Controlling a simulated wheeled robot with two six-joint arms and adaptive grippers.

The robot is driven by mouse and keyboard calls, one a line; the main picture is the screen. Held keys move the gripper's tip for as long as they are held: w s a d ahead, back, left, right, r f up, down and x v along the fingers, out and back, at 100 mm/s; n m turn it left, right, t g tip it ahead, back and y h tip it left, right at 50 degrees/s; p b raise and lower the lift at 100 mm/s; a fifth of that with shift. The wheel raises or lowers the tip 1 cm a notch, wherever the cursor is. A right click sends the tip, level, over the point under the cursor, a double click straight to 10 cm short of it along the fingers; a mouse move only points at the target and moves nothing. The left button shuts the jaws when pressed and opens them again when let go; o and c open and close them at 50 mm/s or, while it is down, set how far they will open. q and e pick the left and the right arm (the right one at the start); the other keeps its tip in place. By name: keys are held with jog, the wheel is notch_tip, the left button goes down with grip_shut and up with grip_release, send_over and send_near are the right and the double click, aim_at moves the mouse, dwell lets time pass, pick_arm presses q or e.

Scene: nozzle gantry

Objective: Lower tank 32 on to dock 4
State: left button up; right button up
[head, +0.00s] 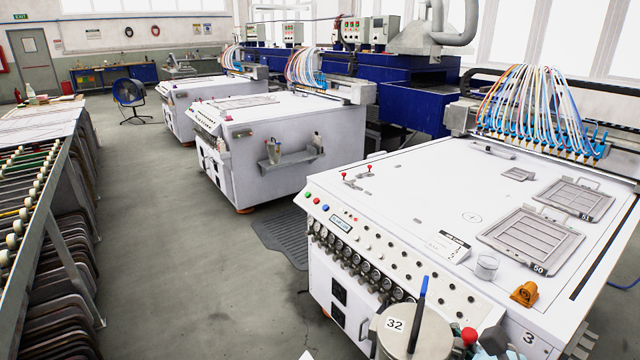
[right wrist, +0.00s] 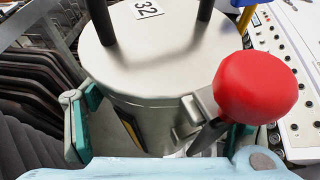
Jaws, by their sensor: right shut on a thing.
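Tank 32 (head: 428,335) is a grey metal drum with a round lid, at the bottom edge of the head view beside the white machine. Its white "32" label (head: 395,324) lies on the lid. In the right wrist view the tank (right wrist: 150,65) looks upright, with two dark posts on its lid and a red ball knob (right wrist: 256,87) in front of its side. My right gripper (right wrist: 160,135) is shut on the tank, green-padded fingers at either side. The tank's bottom is hidden. I see no dock marked 4. My left gripper is not in view.
The white machine marked 3 (head: 400,205) stands close by the tank, its front full of gauges and knobs. Frames 50 (head: 530,238) and 51 (head: 575,198) and a clear cup (head: 487,266) sit on top. A rack (head: 45,235) stands at left. The floor (head: 190,260) between is open.

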jog(key=shift+a+r+n+g+y, duration=0.2)
jog(key=shift+a+r, duration=0.1)
jog(key=shift+r, duration=0.2)
jog(key=shift+a+r+n+g+y, duration=0.1)
jog(key=shift+a+r+g+y, duration=0.15)
jog(key=shift+r, duration=0.25)
jog(key=shift+s+d+f, duration=0.15)
jog(key=shift+s+f, duration=0.25)
jog(key=s+d+f+n+g+b, duration=0.1)
jog(key=s+d+f+b, duration=0.1)
jog(key=d+f+b, duration=0.2)
notch_tip(320, 180, down, 3)
jog(key=shift+n+y, duration=0.3)
jog(key=shift+y, duration=0.15)
jog(key=shift+d, duration=0.1)
